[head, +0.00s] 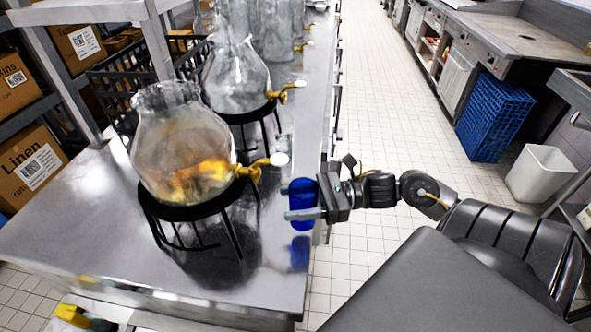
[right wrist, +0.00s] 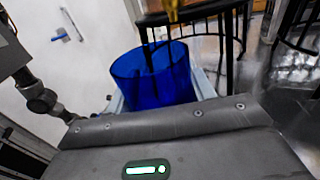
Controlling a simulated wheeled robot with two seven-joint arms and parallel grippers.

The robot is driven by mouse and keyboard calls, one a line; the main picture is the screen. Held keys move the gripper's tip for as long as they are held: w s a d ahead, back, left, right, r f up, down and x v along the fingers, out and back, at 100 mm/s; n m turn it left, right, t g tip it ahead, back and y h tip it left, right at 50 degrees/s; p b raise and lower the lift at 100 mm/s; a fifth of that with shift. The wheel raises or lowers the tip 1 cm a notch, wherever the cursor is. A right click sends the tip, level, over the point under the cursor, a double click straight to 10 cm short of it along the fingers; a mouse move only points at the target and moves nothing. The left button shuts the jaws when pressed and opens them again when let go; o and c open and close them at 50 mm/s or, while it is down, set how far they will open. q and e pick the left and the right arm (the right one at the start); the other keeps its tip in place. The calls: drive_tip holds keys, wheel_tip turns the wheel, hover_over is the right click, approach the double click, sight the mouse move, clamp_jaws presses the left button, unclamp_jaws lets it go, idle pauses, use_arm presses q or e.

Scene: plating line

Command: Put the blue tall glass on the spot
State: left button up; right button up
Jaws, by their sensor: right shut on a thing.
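The blue tall glass (head: 301,222) is upright between the fingers of my right gripper (head: 304,202), near the right edge of the steel counter (head: 110,235). Its reflection shows on the counter just below it; whether its base touches the counter I cannot tell. In the right wrist view the glass (right wrist: 150,78) has an open rim and looks empty, with a finger on each side. A small white disc (head: 279,159) shows by the front dispenser's brass tap; I cannot tell if it is the spot or part of the tap. My left gripper is not in view.
The front glass dispenser (head: 180,150) stands on a black wire stand (head: 185,211), left of the glass. More dispensers (head: 235,75) line the counter behind it. A black crate (head: 112,92) and cardboard boxes (head: 35,163) are at left. The tiled aisle is clear; a blue crate (head: 494,115) stands beyond.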

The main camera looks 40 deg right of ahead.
drive_tip(key=shift+w+a+f+b, duration=0.2)
drive_tip(key=shift+w+a+f, duration=0.2)
drive_tip(key=shift+f, duration=0.2)
drive_tip(key=shift+w+a+f+b, duration=0.25)
drive_tip(key=shift+w+f, duration=0.2)
drive_tip(key=shift+f, duration=0.15)
drive_tip(key=shift+w+a+f+b, duration=0.2)
drive_tip(key=shift+w+a+f, duration=0.2)
drive_tip(key=shift+f, duration=0.2)
drive_tip(key=shift+w+a+r+p, duration=0.2)
drive_tip(key=shift+w+p, duration=0.1)
drive_tip(key=shift+w+a+f+p, duration=0.15)
drive_tip(key=shift+w+a+p, duration=0.35)
drive_tip(key=shift+w+a, duration=0.6)
drive_tip(key=shift+w+a+f+p, duration=0.1)
drive_tip(key=shift+w+a+p, duration=0.35)
drive_tip(key=shift+w+a, duration=0.65)
drive_tip(key=shift+d+f+b, duration=0.15)
drive_tip(key=shift+f+b, duration=0.35)
drive_tip(key=shift+b, duration=0.45)
drive_tip(key=o, duration=1.2)
drive_tip(key=shift+c, duration=0.2)
